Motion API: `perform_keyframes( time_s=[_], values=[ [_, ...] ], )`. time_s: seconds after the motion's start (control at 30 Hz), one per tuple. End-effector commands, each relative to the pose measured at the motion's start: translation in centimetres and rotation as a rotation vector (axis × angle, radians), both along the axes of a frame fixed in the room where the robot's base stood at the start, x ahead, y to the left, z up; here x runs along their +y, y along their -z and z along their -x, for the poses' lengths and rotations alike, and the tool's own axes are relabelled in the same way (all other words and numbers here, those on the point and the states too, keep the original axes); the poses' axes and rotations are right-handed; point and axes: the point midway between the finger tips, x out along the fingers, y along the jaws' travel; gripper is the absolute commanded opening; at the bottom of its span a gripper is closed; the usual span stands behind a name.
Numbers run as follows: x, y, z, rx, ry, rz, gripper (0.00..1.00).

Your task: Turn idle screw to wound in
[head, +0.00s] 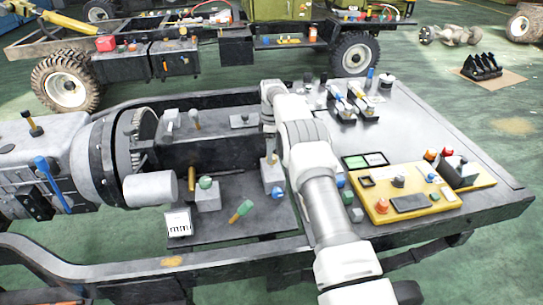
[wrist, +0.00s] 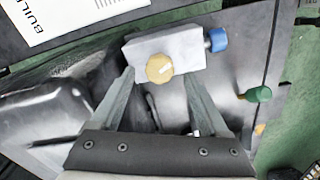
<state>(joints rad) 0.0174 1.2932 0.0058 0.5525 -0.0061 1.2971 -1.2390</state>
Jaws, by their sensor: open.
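A grey block (wrist: 180,46) carries a round brass screw head (wrist: 159,69) with a white mark on its face, and a blue knob (wrist: 216,40) on its right side. The brass head looks like the idle screw, though no label shows. My gripper (wrist: 161,78) is open, one finger on each side of the brass head, with gaps; contact is not clear. In the head view the grey block (head: 271,173) with its blue knob (head: 277,192) stands on the chassis plate below my wrist. The brass head cannot be made out there.
A green-handled lever (wrist: 258,94) is right of the block. A yellow control panel (head: 410,203) sits on the deck to the right.

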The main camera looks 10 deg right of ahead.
Motion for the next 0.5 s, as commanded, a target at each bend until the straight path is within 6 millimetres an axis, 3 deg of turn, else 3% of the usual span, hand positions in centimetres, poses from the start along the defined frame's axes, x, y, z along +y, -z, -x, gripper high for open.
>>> perform_keyframes(
  time_s=[0.2,0.5],
  values=[
    [0.0,2.1,0.0,0.000,0.000,0.000,0.78],
    [0.0,2.3,0.0,-0.001,0.000,-0.001,0.78]
  ],
)
